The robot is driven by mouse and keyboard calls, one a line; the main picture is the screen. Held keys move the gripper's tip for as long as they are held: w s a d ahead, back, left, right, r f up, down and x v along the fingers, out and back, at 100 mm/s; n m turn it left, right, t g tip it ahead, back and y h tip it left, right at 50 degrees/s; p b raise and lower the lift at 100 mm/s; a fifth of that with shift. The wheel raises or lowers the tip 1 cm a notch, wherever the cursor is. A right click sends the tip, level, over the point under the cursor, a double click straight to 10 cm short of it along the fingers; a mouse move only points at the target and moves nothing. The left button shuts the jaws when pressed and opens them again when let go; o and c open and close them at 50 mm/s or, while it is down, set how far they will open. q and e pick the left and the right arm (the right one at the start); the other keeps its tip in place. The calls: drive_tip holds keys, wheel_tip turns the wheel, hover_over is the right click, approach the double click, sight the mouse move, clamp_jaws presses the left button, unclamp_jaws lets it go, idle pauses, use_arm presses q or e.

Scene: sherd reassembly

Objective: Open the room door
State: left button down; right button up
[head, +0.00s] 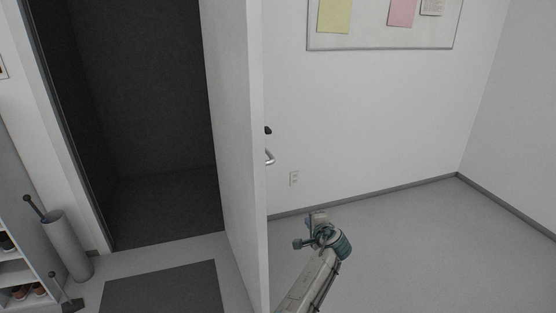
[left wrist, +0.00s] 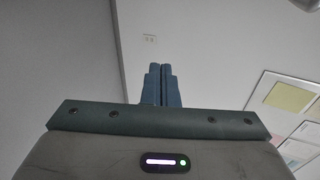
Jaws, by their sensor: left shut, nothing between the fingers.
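The room door (head: 236,120) stands swung open, its near edge facing me, with a dark space beyond the doorway on its left. Its lever handle (head: 269,157) sticks out on the right face near the edge, with a small black lock piece (head: 267,130) above it. My left gripper (head: 309,224) is to the right of the door, lower in the picture than the handle and apart from it. In the left wrist view its blue fingers (left wrist: 161,85) are together with nothing between them. My right gripper is not in view.
A dark mat (head: 165,288) lies before the doorway. A grey cylindrical stand (head: 68,245) and a shoe shelf (head: 18,270) are at the left. A notice board (head: 380,38) and an outlet (head: 294,178) are on the back wall. The floor at right is clear.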

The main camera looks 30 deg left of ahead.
use_arm(q)
wheel_tip(320, 180, up, 34)
drive_tip(key=s+a+n+g+y, duration=0.2)
drive_tip(key=n+y, duration=0.3)
drive_tip(key=y, duration=0.2)
drive_tip(key=a+p, duration=0.5)
drive_tip(key=a, duration=0.6)
drive_tip(key=shift+w+a+p, duration=0.35)
drive_tip(key=shift+a+p, duration=0.05)
drive_tip(key=shift+m, duration=0.3)
